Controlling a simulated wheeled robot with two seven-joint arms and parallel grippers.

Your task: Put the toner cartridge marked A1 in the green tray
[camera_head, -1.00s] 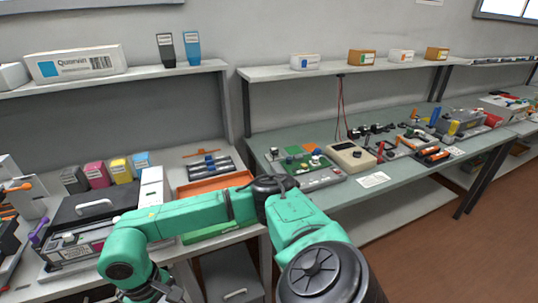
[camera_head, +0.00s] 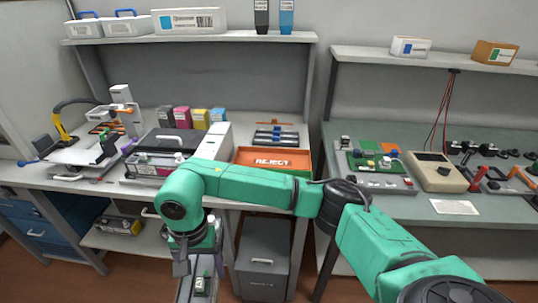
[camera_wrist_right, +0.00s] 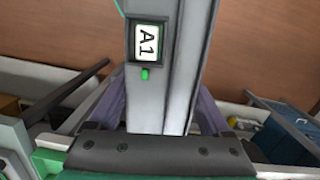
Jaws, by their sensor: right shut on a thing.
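My right gripper (camera_head: 188,260) is low in front of the left bench and is shut on a grey toner cartridge (camera_head: 204,288). In the right wrist view the cartridge (camera_wrist_right: 176,75) lies between the purple fingers, with its white A1 label facing the camera. Its far end runs out of the top of that view. A thin green strip (camera_head: 303,173) shows below the orange tray in the head view. It may be the edge of the green tray, mostly hidden behind my right arm. My left gripper is not in view.
The orange REJECT tray (camera_head: 285,157) is on the left bench. A black box with a handle (camera_head: 165,141) and several coloured cartridges (camera_head: 200,118) stand left of it. A grey cabinet (camera_head: 264,258) is under the bench. A second bench with electronics is at right.

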